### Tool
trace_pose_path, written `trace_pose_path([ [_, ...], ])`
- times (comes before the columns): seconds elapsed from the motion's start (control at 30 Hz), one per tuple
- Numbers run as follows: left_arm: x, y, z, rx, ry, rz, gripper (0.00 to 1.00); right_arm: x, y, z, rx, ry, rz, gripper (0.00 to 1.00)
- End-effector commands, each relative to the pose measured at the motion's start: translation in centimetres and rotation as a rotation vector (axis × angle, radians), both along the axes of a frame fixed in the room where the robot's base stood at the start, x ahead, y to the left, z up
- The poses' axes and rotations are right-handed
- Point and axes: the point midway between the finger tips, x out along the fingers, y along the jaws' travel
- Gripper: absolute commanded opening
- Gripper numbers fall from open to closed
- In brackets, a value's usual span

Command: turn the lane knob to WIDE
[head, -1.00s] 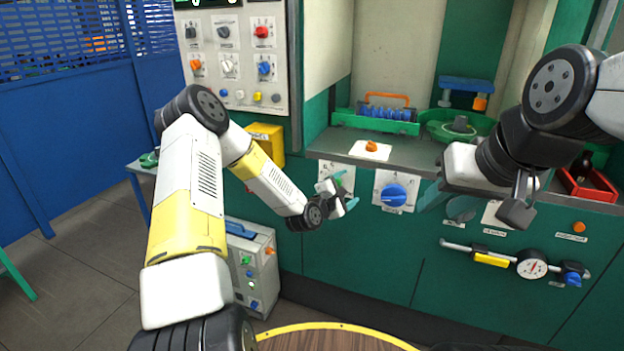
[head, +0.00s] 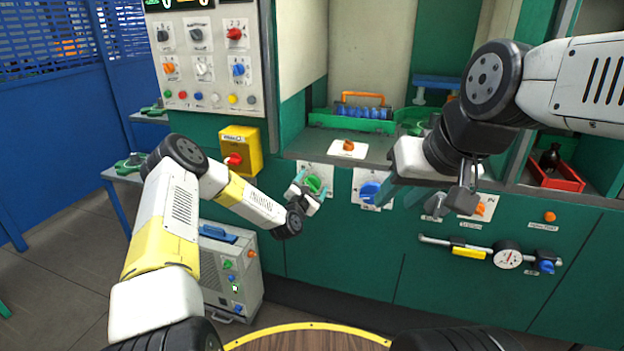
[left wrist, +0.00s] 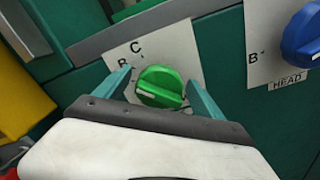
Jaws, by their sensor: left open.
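A green knob (head: 313,184) on a white plate is on the green front panel. In the left wrist view the green knob (left wrist: 160,87) shows a pale pointer mark, with letters including B and C around it. I cannot read LANE or WIDE on any plate. My left gripper (head: 307,190) is open in front of the green knob; in the left wrist view its teal fingers (left wrist: 158,84) stand on either side of the knob, and I cannot tell whether they touch it.
A blue knob (head: 370,191) labelled HEAD (left wrist: 288,84) is just right of the green one. A yellow box with a red knob (head: 235,160) is to the left. A panel of small knobs (head: 205,68) is upper left. A gauge (head: 508,256) on a bar is lower right.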

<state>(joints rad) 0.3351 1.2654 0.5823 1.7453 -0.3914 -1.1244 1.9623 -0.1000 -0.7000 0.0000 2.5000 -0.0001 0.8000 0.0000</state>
Motion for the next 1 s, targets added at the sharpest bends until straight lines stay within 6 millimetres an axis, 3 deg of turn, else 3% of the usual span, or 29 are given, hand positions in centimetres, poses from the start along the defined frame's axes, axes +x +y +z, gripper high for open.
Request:
trace_pose_path([
  [0.23, 0.13, -0.01, -0.01, 0.001, 0.000, 0.001, 0.79, 0.00, 0.00, 0.00, 0.000, 0.000, 0.000, 0.38],
  [0.57, 0.11, -0.01, 0.00, 0.001, 0.000, 0.000, 0.17, 0.00, 0.00, 0.00, 0.000, 0.000, 0.000, 0.38],
  [1.0, 0.08, -0.07, -0.01, 0.102, -0.033, -0.001, 0.17, 0.00, 0.00, 0.00, 0.000, 0.000, 0.000, 0.38],
])
